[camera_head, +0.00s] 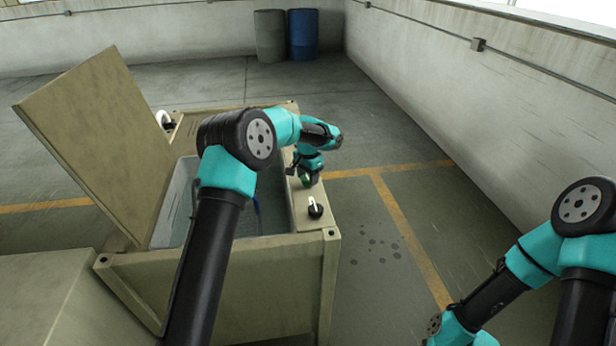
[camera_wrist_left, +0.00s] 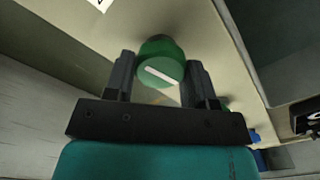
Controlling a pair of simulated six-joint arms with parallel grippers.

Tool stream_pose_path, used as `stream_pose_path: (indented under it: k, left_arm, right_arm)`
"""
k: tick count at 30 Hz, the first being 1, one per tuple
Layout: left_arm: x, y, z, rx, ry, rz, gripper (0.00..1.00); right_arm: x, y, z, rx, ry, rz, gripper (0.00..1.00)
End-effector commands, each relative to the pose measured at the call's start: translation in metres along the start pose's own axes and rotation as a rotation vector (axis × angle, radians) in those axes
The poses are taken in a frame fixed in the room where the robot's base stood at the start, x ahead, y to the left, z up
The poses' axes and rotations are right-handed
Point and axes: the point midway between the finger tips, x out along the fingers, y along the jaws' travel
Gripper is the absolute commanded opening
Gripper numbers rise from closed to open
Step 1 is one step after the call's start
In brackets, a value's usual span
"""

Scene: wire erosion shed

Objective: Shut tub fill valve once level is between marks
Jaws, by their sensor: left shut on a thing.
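The tub (camera_head: 178,205) is a pale basin set in a beige metal cabinet, with its lid (camera_head: 95,140) raised on the left. My arm crosses in front of it and hides part of the inside. I cannot make out the liquid level or any marks. A round green valve knob (camera_wrist_left: 160,62) with a white line across its face shows in the left wrist view. My left gripper (camera_head: 308,178) is at the cabinet's right-hand ledge. Its two fingers (camera_wrist_left: 160,78) are closed on either side of the knob. My right gripper is out of view.
Two drums (camera_head: 303,35) stand by the far wall. Wet spots (camera_head: 375,248) mark the open floor to the right.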

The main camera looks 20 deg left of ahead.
Motion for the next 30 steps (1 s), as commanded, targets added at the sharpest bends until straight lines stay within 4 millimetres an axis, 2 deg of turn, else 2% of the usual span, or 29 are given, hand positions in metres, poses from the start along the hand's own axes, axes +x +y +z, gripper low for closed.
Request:
stream_pose_path:
  k: [15, 30]
  left_arm:
    - [-0.0001, -0.0003, 0.0003, -0.317, -0.001, 0.000, 0.27]
    - [-0.0001, -0.0004, 0.0004, -0.363, -0.001, 0.000, 0.27]
  right_arm:
    - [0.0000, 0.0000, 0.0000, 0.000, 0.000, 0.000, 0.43]
    - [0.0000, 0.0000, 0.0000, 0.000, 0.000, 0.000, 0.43]
